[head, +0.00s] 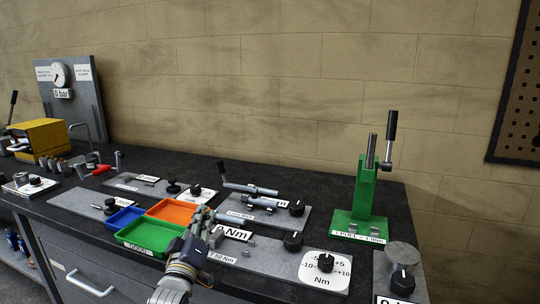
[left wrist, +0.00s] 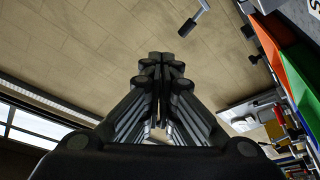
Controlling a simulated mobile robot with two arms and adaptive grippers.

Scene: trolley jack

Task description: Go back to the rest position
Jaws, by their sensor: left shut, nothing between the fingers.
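My left gripper (head: 203,218) is in the lower middle of the head view, above the front part of the bench, close to the green tray (head: 139,245) and the orange tray (head: 171,211). In the left wrist view its fingers (left wrist: 160,62) are closed together with nothing between them. Its fingertips overlap the torque plate in the picture; I cannot tell the exact gap. My right gripper is not in view.
The green jack (head: 364,195) stands upright at the right. A torque tool (head: 250,188) lies behind the gripper. Knobs (head: 326,262) stand on the front right plates. A yellow box (head: 41,137) and gauge board (head: 72,88) are at the left. Space above the bench is free.

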